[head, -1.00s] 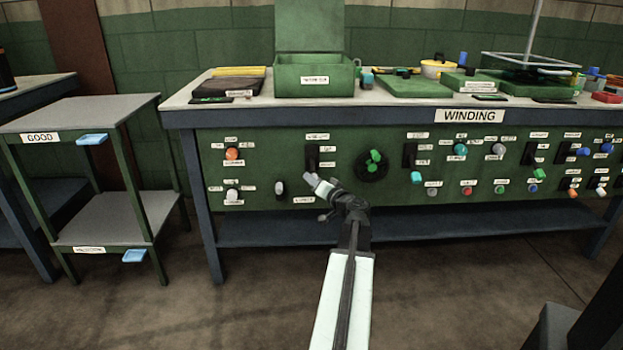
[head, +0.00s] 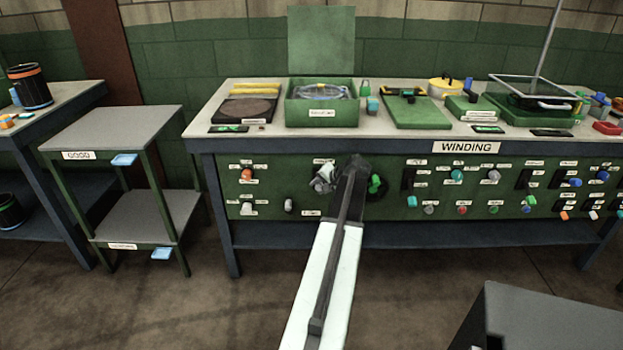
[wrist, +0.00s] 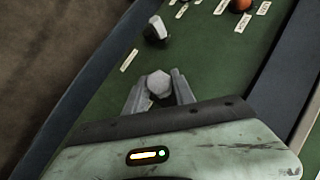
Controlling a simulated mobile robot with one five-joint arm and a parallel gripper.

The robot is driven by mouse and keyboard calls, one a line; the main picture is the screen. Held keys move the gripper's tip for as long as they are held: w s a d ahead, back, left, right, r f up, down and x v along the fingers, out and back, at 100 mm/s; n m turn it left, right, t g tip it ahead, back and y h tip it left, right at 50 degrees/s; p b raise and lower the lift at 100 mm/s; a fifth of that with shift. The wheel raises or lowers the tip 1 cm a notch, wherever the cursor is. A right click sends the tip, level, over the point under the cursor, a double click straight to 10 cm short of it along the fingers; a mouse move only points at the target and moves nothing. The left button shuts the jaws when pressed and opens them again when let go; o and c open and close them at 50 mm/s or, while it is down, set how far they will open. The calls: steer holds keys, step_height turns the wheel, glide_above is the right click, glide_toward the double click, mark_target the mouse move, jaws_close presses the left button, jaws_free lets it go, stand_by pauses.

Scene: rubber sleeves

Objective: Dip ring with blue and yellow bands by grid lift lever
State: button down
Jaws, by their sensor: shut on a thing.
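My gripper (head: 322,180) is at the green front panel, left of centre. In the wrist view my gripper (wrist: 157,93) is shut on a grey faceted lever knob (wrist: 159,82), one finger on each side. The lever's label is too small to read. An open green box (head: 322,113) with a raised lid stands on the bench above. A pale, partly blue ring-like thing (head: 322,91) shows inside it. I cannot make out blue and yellow bands on it, nor whether it rests on a grid.
The panel (head: 270,176) carries several other knobs, including an orange one (head: 247,174) and a green one (head: 376,185). A two-tier stand (head: 128,142) is left of the bench. A black cylinder with orange and blue bands (head: 30,88) stands farther left. A grey block (head: 540,318) is at lower right.

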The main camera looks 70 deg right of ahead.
steer(key=shift+w+r+y+p, duration=0.8)
steer(key=shift+w+p, duration=0.1)
steer(key=shift+p, duration=0.1)
steer(key=shift+s+d, duration=0.2)
steer(key=shift+s+d+p, duration=0.2)
steer(key=shift+s+p, duration=0.1)
steer(key=c, duration=1.1)
jaws_free()
steer(key=shift+s+g, duration=0.1)
steer(key=shift+g, duration=0.2)
steer(key=shift+o, duration=0.2)
steer(key=shift+s+a+r, duration=0.1)
steer(key=p+v, duration=0.6)
steer(key=v, duration=0.1)
steer(key=shift+s+r, duration=0.15)
steer(key=shift+r, duration=0.1)
